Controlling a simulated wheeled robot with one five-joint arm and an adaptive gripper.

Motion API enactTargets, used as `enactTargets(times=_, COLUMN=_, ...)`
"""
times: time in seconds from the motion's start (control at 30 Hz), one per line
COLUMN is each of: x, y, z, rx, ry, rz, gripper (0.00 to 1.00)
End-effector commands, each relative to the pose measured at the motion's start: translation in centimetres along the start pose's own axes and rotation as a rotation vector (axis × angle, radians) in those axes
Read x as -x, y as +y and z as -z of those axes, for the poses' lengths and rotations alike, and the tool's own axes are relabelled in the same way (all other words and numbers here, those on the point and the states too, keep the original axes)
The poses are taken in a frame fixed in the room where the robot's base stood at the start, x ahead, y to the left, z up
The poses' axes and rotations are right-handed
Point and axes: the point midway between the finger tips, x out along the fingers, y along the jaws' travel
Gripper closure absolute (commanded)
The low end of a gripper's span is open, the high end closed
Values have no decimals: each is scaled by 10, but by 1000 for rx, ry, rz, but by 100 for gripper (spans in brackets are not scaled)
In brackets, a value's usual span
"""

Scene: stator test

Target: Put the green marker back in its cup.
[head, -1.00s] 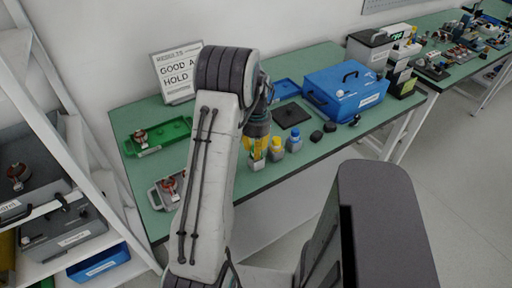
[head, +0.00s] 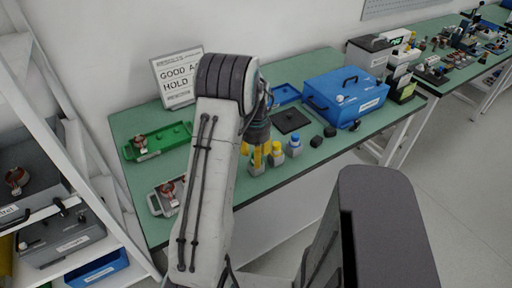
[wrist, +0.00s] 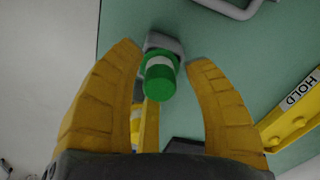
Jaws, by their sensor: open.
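The green marker (wrist: 160,82), with a white band, is seen nearly end-on in the wrist view. It appears to stand in or just over a small grey cup (wrist: 164,43) at the bench edge. My gripper (wrist: 168,55) is open, with its yellow fingers on either side of the marker and apart from it. In the head view my gripper (head: 258,160) points down at the front of the bench, and its fingers hide the marker. The base of a grey cup (head: 256,171) shows below them. Whether the marker is fully seated is unclear.
Close to the right stand a grey cup with a blue top (head: 294,146) and one with a yellow top (head: 276,154). A green tray (head: 160,142) lies left on the bench. A blue toolbox (head: 345,95) stands right, with dark lumps before it.

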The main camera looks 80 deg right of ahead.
Motion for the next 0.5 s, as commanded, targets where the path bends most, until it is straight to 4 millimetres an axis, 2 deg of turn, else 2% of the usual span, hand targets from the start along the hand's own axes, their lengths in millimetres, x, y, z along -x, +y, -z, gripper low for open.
enactTargets(times=0.17, x=16, y=0, z=1, rx=0, ry=4, rz=1, gripper=53)
enactTargets(times=0.5, x=71, y=0, z=2, rx=0, ry=7, rz=1, gripper=53)
